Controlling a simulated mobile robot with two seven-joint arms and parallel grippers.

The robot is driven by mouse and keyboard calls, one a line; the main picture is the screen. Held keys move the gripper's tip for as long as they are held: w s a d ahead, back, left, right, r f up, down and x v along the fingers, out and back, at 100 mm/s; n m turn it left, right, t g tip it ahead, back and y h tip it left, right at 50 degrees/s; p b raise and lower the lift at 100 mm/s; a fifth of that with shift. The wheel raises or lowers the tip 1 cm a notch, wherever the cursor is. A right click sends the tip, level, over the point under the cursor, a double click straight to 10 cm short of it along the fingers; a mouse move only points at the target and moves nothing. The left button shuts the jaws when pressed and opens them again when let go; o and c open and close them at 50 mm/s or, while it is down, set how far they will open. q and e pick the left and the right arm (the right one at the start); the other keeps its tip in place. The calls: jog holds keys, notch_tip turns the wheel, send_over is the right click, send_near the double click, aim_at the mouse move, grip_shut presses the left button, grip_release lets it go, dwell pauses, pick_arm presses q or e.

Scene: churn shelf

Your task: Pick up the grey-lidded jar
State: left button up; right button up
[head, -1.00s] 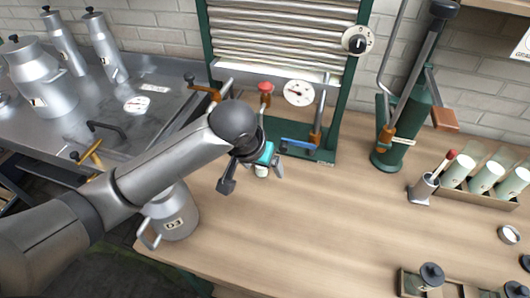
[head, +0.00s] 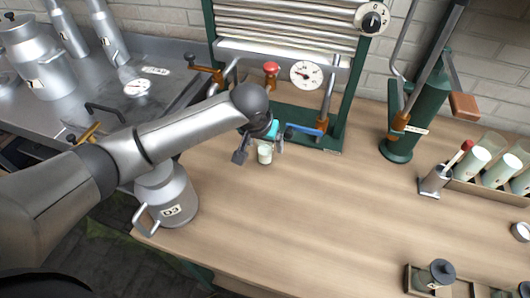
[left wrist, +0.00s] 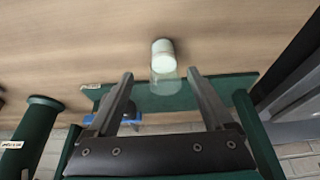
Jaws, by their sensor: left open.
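A small pale jar (head: 265,155) stands upright on the wooden bench, just in front of the green press base. In the left wrist view the jar (left wrist: 163,57) has a whitish part and a translucent greenish part. I cannot make out a clearly grey lid. My left gripper (head: 259,151) is open, with one finger on either side of the jar in the head view. In the left wrist view its fingertips (left wrist: 160,76) are spread, with the jar in line with the gap and mostly beyond the tips. No contact shows. My right gripper is not in view.
A green press (head: 335,105) with a dial and red knob stands behind the jar. A metal can (head: 165,190) marked D3 is at the bench's left edge. A green pump (head: 405,125) and a rack of tubes (head: 495,190) are to the right. The bench's middle is clear.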

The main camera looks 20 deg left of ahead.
aim_at(264, 149)
pick_arm(q)
jog(key=x, duration=0.1)
jog(key=b+x, duration=0.1)
jog(key=x, duration=0.3)
jog(key=shift+a+f+b, duration=0.1)
jog(key=shift+a+b, duration=0.25)
grip_shut()
dwell(0.3)
